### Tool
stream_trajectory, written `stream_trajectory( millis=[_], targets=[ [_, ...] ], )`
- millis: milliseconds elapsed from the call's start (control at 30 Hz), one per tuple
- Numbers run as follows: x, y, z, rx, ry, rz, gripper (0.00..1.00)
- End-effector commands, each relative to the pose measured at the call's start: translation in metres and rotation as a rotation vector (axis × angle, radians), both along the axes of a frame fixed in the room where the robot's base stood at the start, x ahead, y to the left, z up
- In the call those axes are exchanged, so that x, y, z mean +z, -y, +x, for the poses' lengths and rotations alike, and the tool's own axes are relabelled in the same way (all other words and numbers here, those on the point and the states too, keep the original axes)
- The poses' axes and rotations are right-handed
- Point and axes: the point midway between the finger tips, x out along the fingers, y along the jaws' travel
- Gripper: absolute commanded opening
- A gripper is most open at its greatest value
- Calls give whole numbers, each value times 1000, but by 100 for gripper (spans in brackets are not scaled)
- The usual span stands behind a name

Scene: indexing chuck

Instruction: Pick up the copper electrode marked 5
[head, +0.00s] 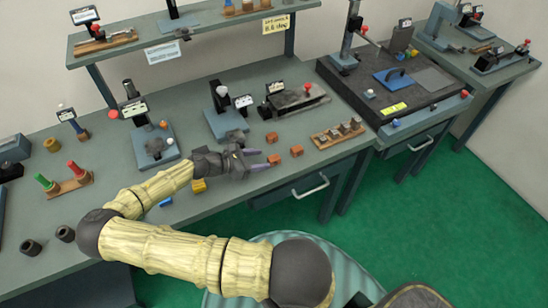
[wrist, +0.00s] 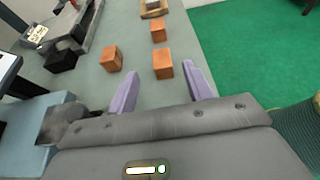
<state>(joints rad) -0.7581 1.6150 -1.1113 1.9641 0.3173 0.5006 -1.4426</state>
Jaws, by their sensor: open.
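Three small copper-coloured blocks lie on the grey-green bench near its front edge. In the head view they are a back block (head: 271,138), a right block (head: 296,151) and a front block (head: 274,159). The wrist view shows a left block (wrist: 111,58), a far block (wrist: 158,31) and a near block (wrist: 163,64). No number is legible on any of them. My gripper (head: 260,160) is open and empty, its purple fingers pointing toward the blocks. In the wrist view the near block shows between and just beyond the fingertips (wrist: 160,70).
A blue-based fixture (head: 226,122) stands behind my gripper. A grey vise-like device (head: 298,98) with a red knob lies behind the blocks. A wooden rack (head: 338,134) of small parts is to the right. The bench's front edge is close, with green floor beyond.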

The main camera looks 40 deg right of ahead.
Motion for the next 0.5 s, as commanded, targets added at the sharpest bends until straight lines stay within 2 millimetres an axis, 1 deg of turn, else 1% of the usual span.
stream_trajectory(
  millis=[33,100,400,500],
  targets=[
    [-1,5,-1,-1,-1,-1,51],
    [-3,8,-2,0,-1,0,51],
    [-4,8,-2,1,0,0,51],
    [-4,12,-3,0,0,0,51]
  ],
)
